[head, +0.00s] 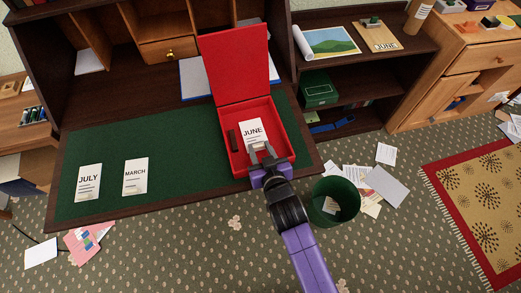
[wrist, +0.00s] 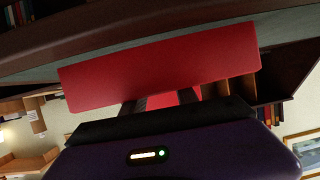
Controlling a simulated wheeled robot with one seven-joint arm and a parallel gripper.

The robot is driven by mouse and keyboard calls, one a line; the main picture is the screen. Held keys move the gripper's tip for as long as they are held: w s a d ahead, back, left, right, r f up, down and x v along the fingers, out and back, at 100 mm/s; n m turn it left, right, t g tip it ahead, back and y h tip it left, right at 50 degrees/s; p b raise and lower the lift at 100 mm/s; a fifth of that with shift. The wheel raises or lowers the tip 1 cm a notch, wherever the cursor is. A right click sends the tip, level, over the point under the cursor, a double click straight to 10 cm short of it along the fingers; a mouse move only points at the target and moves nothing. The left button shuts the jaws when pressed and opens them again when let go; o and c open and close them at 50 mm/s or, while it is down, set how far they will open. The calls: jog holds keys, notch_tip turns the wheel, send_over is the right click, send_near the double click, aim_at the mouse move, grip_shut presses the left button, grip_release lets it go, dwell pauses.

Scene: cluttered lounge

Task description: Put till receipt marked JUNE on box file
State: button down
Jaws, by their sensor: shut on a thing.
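The till receipt marked JUNE (head: 251,131) is a white slip with its lettering upright, seen over the inside of the open red box (head: 236,170). My gripper (head: 262,148) is shut on its lower edge. Whether the slip touches the box floor is unclear. No label names the box file: the red box has a raised lid (head: 236,62), and a closed green box (head: 319,89) sits on the shelf at right. In the wrist view, red box surface (wrist: 160,72) fills the middle beyond my gripper (wrist: 162,100), and the receipt cannot be made out.
Receipts marked JULY (head: 89,182) and MARCH (head: 135,176) lie on the green desk top (head: 110,150). A dark brown bar (head: 232,140) lies in the red box. Another JUNE label is on a board (head: 378,36) on the shelf top. A green bin (head: 333,200) and loose papers are on the floor.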

jog(key=shift+s+f, duration=0.1)
jog(key=shift+f, duration=0.25)
jog(key=shift+s+f+b, duration=0.2)
jog(key=shift+f+b, duration=0.45)
jog(key=shift+f, duration=0.2)
jog(key=c, duration=1)
grip_release()
jog(key=shift+o, duration=0.3)
jog(key=shift+d, duration=0.25)
jog(key=shift+w, duration=0.1)
jog(key=shift+r+p, duration=0.8)
jog(key=shift+p, duration=0.05)
jog(key=v, duration=1.1)
jog(key=shift+s+r+b, duration=0.3)
jog(key=shift+r, duration=0.1)
